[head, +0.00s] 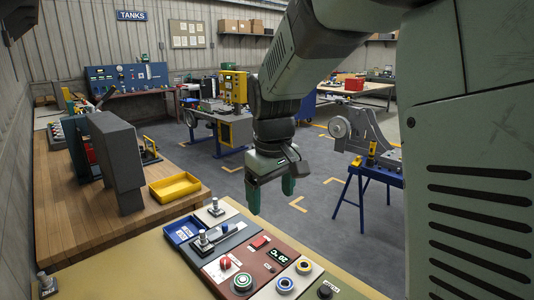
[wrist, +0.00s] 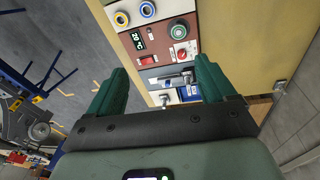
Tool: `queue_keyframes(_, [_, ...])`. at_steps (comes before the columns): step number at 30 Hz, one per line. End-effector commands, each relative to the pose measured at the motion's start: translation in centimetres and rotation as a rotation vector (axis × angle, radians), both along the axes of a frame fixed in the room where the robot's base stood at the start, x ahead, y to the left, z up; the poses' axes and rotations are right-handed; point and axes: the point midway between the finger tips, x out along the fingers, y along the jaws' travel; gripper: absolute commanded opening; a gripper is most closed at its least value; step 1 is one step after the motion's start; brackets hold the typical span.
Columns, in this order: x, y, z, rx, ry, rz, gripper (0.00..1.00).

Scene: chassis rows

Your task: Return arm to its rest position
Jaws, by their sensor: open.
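My gripper (head: 271,190) hangs in the air beyond the far edge of the control panel in the head view, with its green fingers pointing down. In the wrist view my gripper (wrist: 152,88) shows two green fingers spread wide apart with nothing between them. My arm comes down to it from the upper right in the head view. The control panel (head: 232,262) carries toggle levers, a red button, a small display and several round knobs. The panel also shows in the wrist view (wrist: 160,61), beyond the fingertips.
A wooden bench (head: 65,200) at left holds a grey upright block (head: 117,160) and a yellow tray (head: 174,187). A blue sawhorse stand (head: 378,174) with machinery stands at right. The grey floor (head: 265,215) between is open.

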Motion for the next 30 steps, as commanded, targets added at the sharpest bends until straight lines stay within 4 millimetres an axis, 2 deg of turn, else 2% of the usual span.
queue_keyframes(1, [-1.8, -1.4, 2.1, 0.010, -0.033, -0.050, 0.84])
queue_keyframes(6, [-7.8, -5.1, 6.4, 0.051, -0.119, -0.220, 0.84])
queue_keyframes(11, [-14.0, -7.9, 8.4, 0.101, -0.197, -0.375, 0.84])
queue_keyframes(16, [-19.6, -9.8, 8.6, 0.160, -0.267, -0.516, 0.84])
queue_keyframes(21, [-22.6, -10.6, 8.0, 0.198, -0.305, -0.596, 0.84])
queue_keyframes(30, [-23.4, -10.8, 7.8, 0.209, -0.313, -0.618, 0.84])
